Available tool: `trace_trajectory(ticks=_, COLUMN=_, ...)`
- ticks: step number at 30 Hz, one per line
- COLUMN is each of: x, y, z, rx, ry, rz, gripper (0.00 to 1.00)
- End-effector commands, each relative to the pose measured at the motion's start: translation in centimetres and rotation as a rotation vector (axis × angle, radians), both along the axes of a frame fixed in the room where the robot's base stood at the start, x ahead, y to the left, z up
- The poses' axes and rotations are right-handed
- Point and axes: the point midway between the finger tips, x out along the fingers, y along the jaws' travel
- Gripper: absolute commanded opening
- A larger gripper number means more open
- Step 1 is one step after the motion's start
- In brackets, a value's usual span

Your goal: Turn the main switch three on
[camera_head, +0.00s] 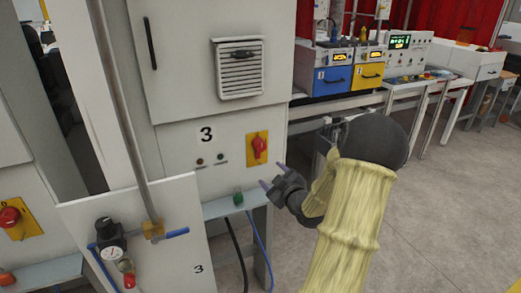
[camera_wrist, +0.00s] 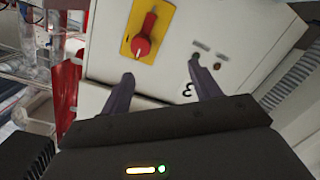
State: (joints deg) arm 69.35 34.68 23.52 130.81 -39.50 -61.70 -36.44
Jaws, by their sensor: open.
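Main switch three is a red rotary knob (camera_head: 259,148) on a yellow plate (camera_head: 250,157), on the front of the grey cabinet marked 3 (camera_head: 206,134). In the wrist view the red knob (camera_wrist: 143,46) sits on its yellow plate (camera_wrist: 157,14) beyond the fingers, above the left one. The knob's handle looks slanted there; its setting cannot be read. My gripper (camera_head: 272,174) is open and empty, below and slightly right of the switch in the head view, apart from it. Its two fingers (camera_wrist: 162,88) point toward the cabinet front in the wrist view.
Two small indicators (camera_head: 210,159) sit left of the switch. A green button (camera_head: 238,197) is on the ledge below. A panel with a gauge (camera_head: 112,253) and blue-handled valve (camera_head: 174,233) stands front left. Another red switch (camera_head: 9,217) is at far left. Floor at right is clear.

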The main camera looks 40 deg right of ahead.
Motion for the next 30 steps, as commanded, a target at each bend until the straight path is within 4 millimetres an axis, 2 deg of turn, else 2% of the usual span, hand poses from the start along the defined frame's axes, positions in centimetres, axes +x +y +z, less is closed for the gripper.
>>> trace_trajectory(ticks=1, x=-0.7, y=-1.3, z=0.2, rx=-0.018, ry=-0.042, rz=-0.013, gripper=0.63)
trace_trajectory(ticks=5, x=-1.6, y=-2.6, z=1.0, rx=-0.056, ry=-0.106, rz=-0.021, gripper=0.63)
trace_trajectory(ticks=17, x=-1.5, y=-2.7, z=1.2, rx=-0.060, ry=-0.115, rz=-0.021, gripper=0.63)
trace_trajectory(ticks=23, x=0.3, y=-3.1, z=1.3, rx=-0.060, ry=-0.115, rz=-0.019, gripper=0.63)
trace_trajectory(ticks=30, x=4.3, y=-4.0, z=1.4, rx=-0.058, ry=-0.116, rz=-0.020, gripper=0.63)
